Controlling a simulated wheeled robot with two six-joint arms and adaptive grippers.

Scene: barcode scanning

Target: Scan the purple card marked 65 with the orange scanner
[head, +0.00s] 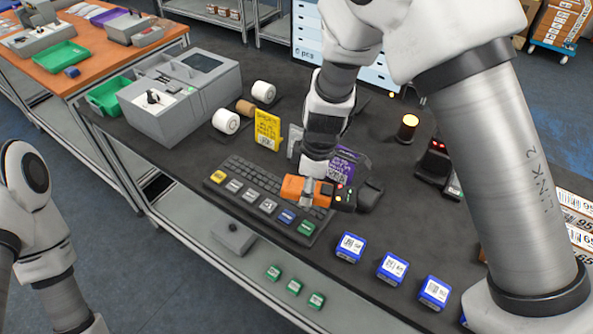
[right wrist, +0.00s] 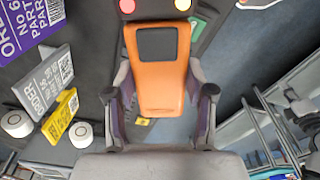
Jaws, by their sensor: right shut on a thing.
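My right gripper (head: 317,178) is shut on the orange scanner (head: 292,188) above the front part of the dark table, over the keyboard's right end. In the right wrist view the scanner (right wrist: 155,85) sits between both fingers, with a dark panel on its orange body. The purple card (head: 345,164) stands just behind and right of the scanner in the head view, partly hidden by my arm. In the right wrist view the purple card (right wrist: 22,28) is at the upper left, cut by the edge, with "PART" lettering; its full number is not readable. My left gripper is out of view.
A yellow card (head: 267,130) and a grey card (right wrist: 46,82) stand beside the purple one. A grey machine (head: 185,100) stands at the left.

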